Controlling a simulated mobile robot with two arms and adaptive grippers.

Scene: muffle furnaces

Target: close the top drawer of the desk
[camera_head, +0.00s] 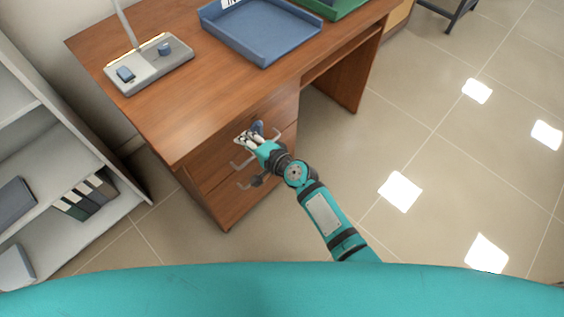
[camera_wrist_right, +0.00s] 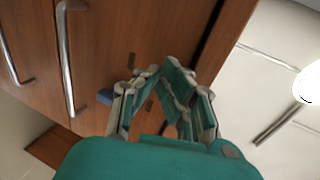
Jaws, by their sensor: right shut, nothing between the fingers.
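The brown wooden desk (camera_head: 200,110) has a drawer stack (camera_head: 228,190) under its near side. The top drawer's front (camera_head: 284,108) is just below the desktop edge, partly covered by my right gripper (camera_head: 248,138). That gripper is shut and empty, with its fingers at the upper drawer area. The wrist view shows the gripper (camera_wrist_right: 160,72) against a wooden front (camera_wrist_right: 110,35), with a dark gap (camera_wrist_right: 214,35) along one side. I cannot tell how far the top drawer is out. A metal handle (camera_wrist_right: 66,60) runs left of the fingers. My left gripper is not in view.
A blue tray (camera_head: 262,32) and a grey lamp base (camera_head: 150,65) stand on the desktop. White shelves (camera_head: 50,145) with binders stand at the left. The tiled floor (camera_head: 440,130) right of the desk is clear.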

